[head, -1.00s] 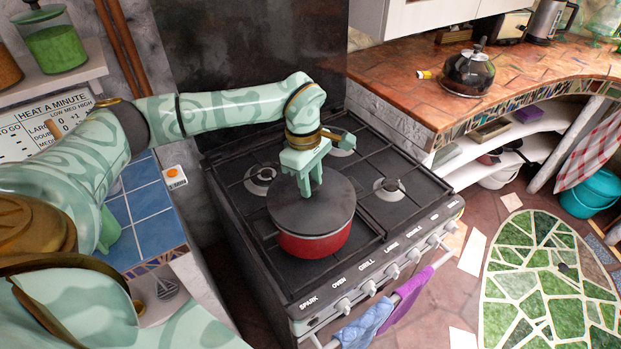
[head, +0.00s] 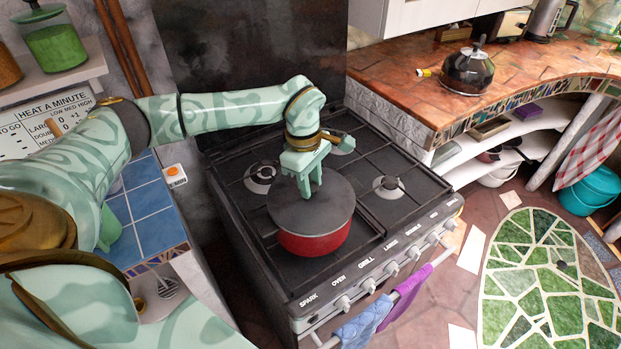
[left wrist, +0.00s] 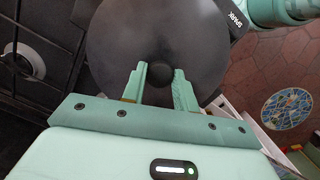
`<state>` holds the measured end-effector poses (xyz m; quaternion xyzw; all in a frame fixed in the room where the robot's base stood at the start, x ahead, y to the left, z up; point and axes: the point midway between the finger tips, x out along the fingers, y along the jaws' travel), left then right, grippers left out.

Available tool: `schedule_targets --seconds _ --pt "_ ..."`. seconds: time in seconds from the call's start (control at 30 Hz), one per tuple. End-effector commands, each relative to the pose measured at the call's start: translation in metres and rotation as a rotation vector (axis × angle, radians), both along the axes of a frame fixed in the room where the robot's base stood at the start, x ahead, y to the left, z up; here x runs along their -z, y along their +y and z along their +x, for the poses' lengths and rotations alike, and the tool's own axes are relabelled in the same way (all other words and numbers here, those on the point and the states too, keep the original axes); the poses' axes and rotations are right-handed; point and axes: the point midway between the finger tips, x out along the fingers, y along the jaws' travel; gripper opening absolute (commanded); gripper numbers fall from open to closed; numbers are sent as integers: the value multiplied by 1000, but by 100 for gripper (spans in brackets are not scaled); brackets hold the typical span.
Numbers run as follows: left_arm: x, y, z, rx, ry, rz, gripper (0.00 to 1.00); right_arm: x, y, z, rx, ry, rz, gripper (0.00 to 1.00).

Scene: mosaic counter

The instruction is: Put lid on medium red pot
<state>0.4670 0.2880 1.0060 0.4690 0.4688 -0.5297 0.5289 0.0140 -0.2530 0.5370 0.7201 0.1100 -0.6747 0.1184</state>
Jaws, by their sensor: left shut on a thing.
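The red pot (head: 315,244) stands on the front left part of the black stove (head: 262,262). The dark round lid (head: 328,212) covers its top and looks level on the rim; I cannot tell if it is fully seated. My left gripper (head: 311,192) points down over the lid's middle, shut on its knob. In the left wrist view, the lid (left wrist: 115,45) fills the upper middle, and its round knob (left wrist: 161,70) shows at the tips of the left gripper's fingers (left wrist: 160,80). My right gripper is not in view.
A dark kettle (head: 468,72) stands on the counter (head: 400,85) to the right. Blue and purple towels (head: 365,325) hang on the stove's front rail. The other burners are empty. A blue-tiled surface (head: 150,215) is left of the stove.

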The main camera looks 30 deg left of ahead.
Motion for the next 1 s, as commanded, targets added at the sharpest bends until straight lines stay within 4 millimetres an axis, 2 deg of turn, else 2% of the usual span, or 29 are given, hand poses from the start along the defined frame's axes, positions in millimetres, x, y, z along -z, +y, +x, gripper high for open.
schedule_targets --seconds 0.83,0.87,0.9,0.93,1.0 --pt "2 0 1 0 -1 0 0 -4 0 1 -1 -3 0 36" --pt "2 0 1 0 -1 0 35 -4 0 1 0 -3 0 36" --pt "2 0 1 0 -1 0 46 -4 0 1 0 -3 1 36" --pt "2 0 0 0 -1 0 54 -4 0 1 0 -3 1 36" --pt "2 0 0 0 -1 0 55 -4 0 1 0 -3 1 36"
